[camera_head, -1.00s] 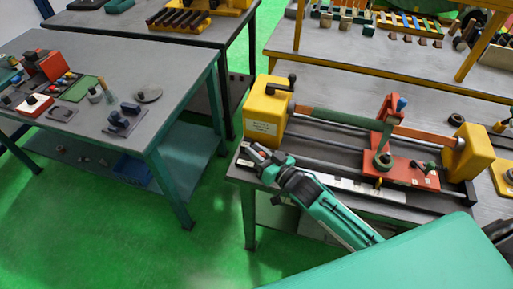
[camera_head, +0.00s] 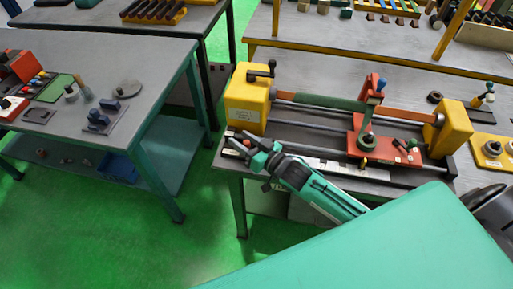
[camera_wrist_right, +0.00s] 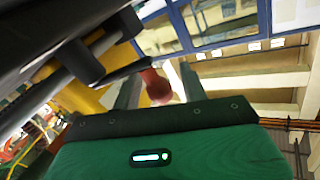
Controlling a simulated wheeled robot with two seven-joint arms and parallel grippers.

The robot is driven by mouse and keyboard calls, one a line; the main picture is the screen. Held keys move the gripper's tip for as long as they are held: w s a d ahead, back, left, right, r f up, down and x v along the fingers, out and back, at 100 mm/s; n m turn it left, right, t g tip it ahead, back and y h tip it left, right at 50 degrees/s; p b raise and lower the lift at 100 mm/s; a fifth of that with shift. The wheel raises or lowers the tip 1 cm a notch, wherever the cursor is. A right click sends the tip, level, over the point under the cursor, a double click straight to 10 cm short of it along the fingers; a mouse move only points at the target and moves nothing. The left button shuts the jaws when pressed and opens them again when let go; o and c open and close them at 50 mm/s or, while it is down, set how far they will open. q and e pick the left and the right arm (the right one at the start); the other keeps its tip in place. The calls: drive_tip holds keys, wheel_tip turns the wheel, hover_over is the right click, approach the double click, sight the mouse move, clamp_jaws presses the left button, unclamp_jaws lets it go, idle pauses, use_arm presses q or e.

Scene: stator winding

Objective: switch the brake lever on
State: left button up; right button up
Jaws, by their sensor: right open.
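A lever end with a red knob (camera_wrist_right: 157,86) shows between the two fingers of my right gripper (camera_wrist_right: 160,88) in the right wrist view. I take it to be the brake lever. The fingers stand apart on either side of the knob, with a visible gap, and are not closed on it. In the head view my right gripper (camera_head: 240,142) is at the front left corner of the winding machine, just below its yellow headstock (camera_head: 247,115). A small red spot (camera_head: 247,142) shows at the fingertips there. The lever's base is hidden. My left gripper is not in view.
The machine's red carriage (camera_head: 388,151) and yellow right-end block (camera_head: 449,130) stand right of the gripper. A black crank (camera_head: 261,70) sits on the headstock. A grey bench (camera_head: 130,60) with parts stands left, across a green floor gap (camera_head: 205,215).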

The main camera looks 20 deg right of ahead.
drive_tip(key=b+v, duration=0.3)
drive_tip(key=v, duration=1)
drive_tip(key=shift+s, duration=0.2)
drive_tip(key=shift+f, duration=0.15)
